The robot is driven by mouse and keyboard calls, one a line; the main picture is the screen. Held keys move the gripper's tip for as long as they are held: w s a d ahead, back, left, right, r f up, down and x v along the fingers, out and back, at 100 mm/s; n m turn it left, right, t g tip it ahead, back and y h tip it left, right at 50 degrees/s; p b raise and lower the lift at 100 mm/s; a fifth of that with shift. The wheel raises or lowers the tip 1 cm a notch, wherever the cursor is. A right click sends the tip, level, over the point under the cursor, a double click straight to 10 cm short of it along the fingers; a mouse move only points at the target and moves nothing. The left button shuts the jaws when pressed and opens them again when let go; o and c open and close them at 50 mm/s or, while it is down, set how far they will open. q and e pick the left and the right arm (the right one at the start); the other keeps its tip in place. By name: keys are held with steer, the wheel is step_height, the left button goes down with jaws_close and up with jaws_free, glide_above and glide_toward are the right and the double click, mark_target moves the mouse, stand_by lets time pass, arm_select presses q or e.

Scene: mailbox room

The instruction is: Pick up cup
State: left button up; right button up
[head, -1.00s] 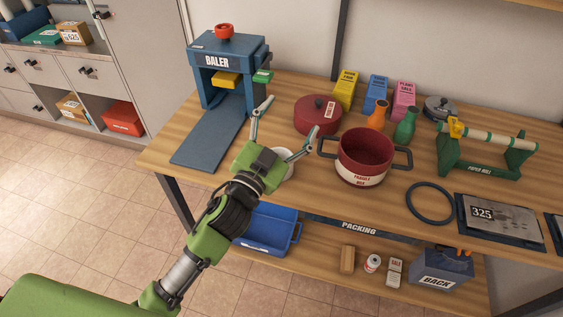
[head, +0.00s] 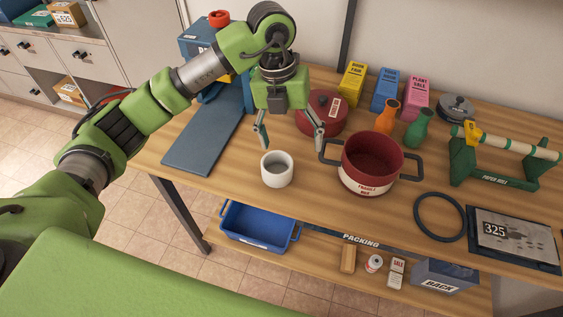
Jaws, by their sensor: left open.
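A white cup (head: 277,170) stands upright on the wooden packing table, left of the dark red pot (head: 368,165). My left gripper (head: 290,143) points down with its two fingers spread apart and nothing between them. In the picture its fingertips are just above and behind the cup's rim. I cannot tell the exact gap between fingertips and cup. The right fingertip is near the pot's left handle. My right gripper is not in view.
The red lid (head: 309,121) is partly hidden behind my gripper. The blue baler (head: 205,40) is mostly hidden by my arm. Orange (head: 387,115) and green (head: 419,127) vases, a black ring (head: 440,217) and a paper roll holder (head: 505,160) are right. Bare wood lies left of the cup.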

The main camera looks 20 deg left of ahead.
arm_select(q)
steer(key=r+y, duration=0.1)
steer(key=y, duration=0.1)
glide_above(277, 172)
steer(key=shift+n, duration=0.4)
steer(key=f, duration=0.2)
steer(key=f+p, duration=0.1)
steer(key=f, duration=0.4)
steer(key=shift+a+f+p, duration=0.3)
steer(key=shift+f+p, duration=0.1)
steer(key=f, duration=0.1)
steer(key=f+p, duration=0.1)
steer(key=f, duration=0.1)
steer(key=f+p, duration=0.1)
steer(key=shift+s+d+f, duration=0.1)
steer(key=shift+d+f, duration=0.2)
steer(key=shift+d, duration=0.05)
steer(key=shift+f, duration=0.55)
steer(key=c, duration=1)
